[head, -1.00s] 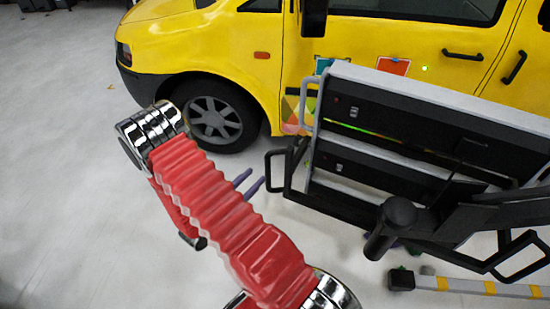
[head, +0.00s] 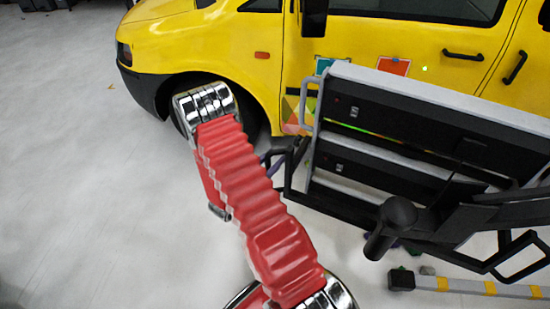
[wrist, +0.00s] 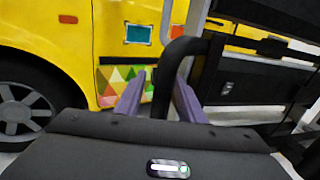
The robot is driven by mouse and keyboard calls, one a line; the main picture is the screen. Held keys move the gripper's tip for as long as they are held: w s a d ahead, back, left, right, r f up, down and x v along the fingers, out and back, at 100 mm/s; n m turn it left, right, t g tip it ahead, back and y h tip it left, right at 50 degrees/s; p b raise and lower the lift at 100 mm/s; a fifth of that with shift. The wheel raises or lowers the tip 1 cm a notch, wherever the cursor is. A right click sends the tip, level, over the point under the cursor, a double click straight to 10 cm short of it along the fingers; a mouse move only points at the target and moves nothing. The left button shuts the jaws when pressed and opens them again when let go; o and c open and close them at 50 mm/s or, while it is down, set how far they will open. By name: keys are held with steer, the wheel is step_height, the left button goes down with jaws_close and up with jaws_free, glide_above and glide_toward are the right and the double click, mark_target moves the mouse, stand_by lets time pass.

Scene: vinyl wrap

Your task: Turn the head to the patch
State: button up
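On the yellow van's door are a teal square patch (head: 323,66), a red square patch (head: 393,66) with a blue tab, and a patch of coloured triangles (head: 291,114). The wrist view also shows the teal patch (wrist: 138,34), the red patch partly behind a grey handle, and the triangle patch (wrist: 112,76) partly behind my left finger. My gripper (wrist: 158,97) is open, with its two purple fingers apart. A black bar of the cart shows between them; I cannot tell whether it touches. In the head view my arm and the cart frame hide most of the gripper.
A black and grey drawer cart (head: 420,125) stands close on the right, its black frame handle beside my gripper. The yellow van (head: 225,45) is behind. A striped bar (head: 470,286) lies at lower right.

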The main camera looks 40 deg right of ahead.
steer(key=shift+d, duration=0.2)
jaws_close()
stand_by(0.4)
